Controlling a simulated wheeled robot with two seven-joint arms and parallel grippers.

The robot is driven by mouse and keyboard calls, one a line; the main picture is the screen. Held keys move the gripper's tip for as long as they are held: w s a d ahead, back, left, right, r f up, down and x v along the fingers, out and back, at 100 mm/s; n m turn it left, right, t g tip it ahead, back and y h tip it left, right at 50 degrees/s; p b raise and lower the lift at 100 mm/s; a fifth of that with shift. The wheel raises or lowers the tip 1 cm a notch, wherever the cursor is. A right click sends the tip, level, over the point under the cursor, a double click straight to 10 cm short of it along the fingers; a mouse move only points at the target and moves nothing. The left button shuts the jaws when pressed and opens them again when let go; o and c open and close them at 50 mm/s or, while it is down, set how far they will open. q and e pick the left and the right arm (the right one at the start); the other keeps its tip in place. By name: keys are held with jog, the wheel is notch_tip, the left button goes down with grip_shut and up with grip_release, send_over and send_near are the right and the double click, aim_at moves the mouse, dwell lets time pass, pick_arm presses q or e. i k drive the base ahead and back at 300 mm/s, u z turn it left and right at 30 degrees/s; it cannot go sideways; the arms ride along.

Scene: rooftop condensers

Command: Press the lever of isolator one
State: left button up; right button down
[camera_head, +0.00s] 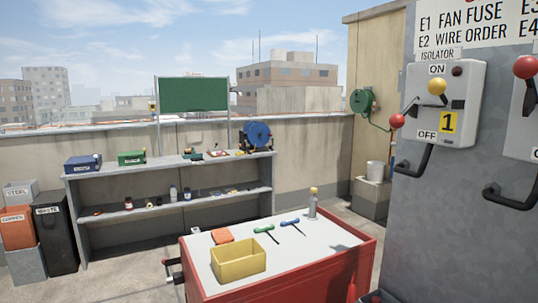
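Isolator one (466,105) is a light grey box on the grey cabinet at the right, with a yellow "1" plate (449,122). It has an ON label at the top and an OFF label at the lower left. Its black lever ends in a red ball (397,121) that sticks out at the box's left, near the height of the OFF label. A yellow knob (437,86) and a dark red lamp (457,71) sit on the upper face; the lamp looks unlit. Neither of my grippers is in view.
A second isolator with a red ball (525,67) is cut off at the right edge. Black handles (414,163) jut from the cabinet below. A red cart (335,268) with a yellow bin (238,261) and tools stands in front. A grey shelf (130,215) lines the wall.

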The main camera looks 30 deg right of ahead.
aim_at(397, 120)
jog(key=z, duration=1.35)
jog(key=k, duration=0.75)
jog(key=u, duration=1.5)
jog(key=i, duration=0.9)
jog(key=z, duration=2.7)
